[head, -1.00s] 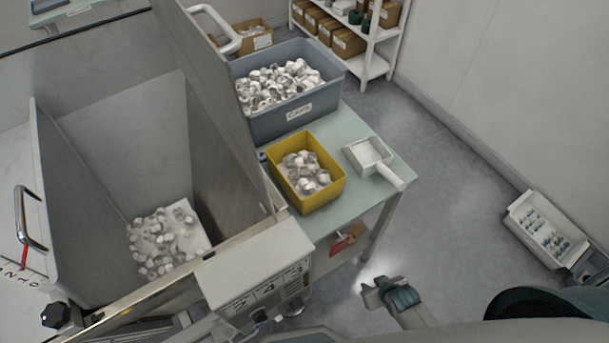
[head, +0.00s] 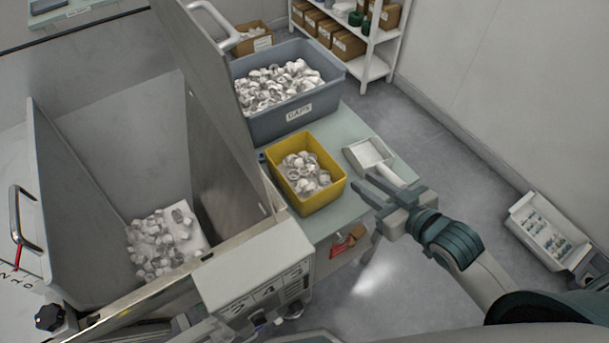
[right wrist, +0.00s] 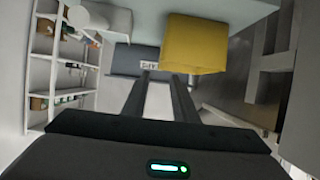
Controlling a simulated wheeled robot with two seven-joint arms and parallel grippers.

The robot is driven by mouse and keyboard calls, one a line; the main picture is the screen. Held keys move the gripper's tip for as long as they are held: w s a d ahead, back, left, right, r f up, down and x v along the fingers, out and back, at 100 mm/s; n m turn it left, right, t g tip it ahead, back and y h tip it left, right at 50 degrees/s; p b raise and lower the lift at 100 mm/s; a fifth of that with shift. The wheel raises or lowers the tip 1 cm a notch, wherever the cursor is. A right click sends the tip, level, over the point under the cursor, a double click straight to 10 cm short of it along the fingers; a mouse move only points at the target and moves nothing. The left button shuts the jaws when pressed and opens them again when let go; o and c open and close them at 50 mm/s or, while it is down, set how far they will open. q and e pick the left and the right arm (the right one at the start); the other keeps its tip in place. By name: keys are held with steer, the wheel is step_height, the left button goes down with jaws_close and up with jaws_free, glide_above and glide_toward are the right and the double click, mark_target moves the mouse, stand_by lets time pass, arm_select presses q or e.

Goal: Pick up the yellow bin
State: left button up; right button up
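The yellow bin (head: 322,198) holds several white caps and sits on the pale green table (head: 347,130), in front of the grey caps bin. My right gripper (head: 368,189) is just right of the yellow bin near the table's front right edge, its two fingers apart and pointing towards the bin. Nothing is between the fingers. In the right wrist view the yellow bin (right wrist: 194,46) is at the top, beyond the open fingers (right wrist: 165,80) and a little to the right, not touching them. My left gripper is not in view.
A white scoop (head: 370,154) lies on the table right of the yellow bin, close to my right gripper. The grey caps bin (head: 318,100) stands behind. A metal hopper (head: 228,130) with caps rises at left. Open floor lies right of the table.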

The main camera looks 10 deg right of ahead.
mark_target(337, 164)
steer(key=shift+r, duration=0.2)
steer(key=shift+w, duration=0.1)
